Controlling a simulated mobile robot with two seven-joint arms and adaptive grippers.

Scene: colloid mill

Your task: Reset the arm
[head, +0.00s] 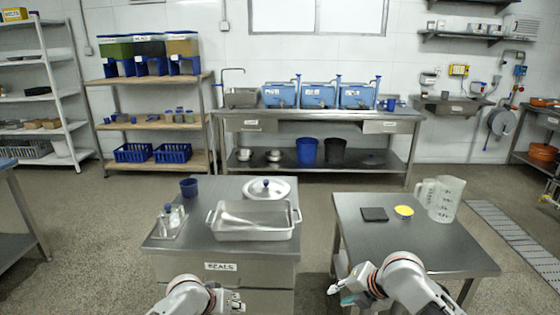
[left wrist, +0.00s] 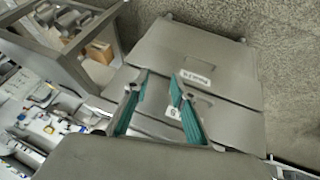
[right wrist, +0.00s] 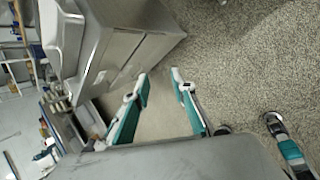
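My right gripper (head: 338,285) shows in the head view just in front of the left edge of the right-hand table, low in the gap between the tables. In the right wrist view its two teal-padded fingers (right wrist: 160,76) stand apart with only floor between them. My left gripper (head: 234,301) is at the bottom of the head view, in front of the left-hand cabinet. In the left wrist view its fingers (left wrist: 157,80) are apart and empty, with the cabinet's drawer fronts beyond them. Neither gripper holds anything.
A steel cabinet (head: 180,255) bears a metal tray (head: 250,234), a round lid (head: 266,187) and a blue cup (head: 189,187). The right table (head: 400,245) bears a dark square pad (head: 374,214), a yellow-topped dish (head: 404,211) and clear jugs (head: 445,200). Floor shows between them.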

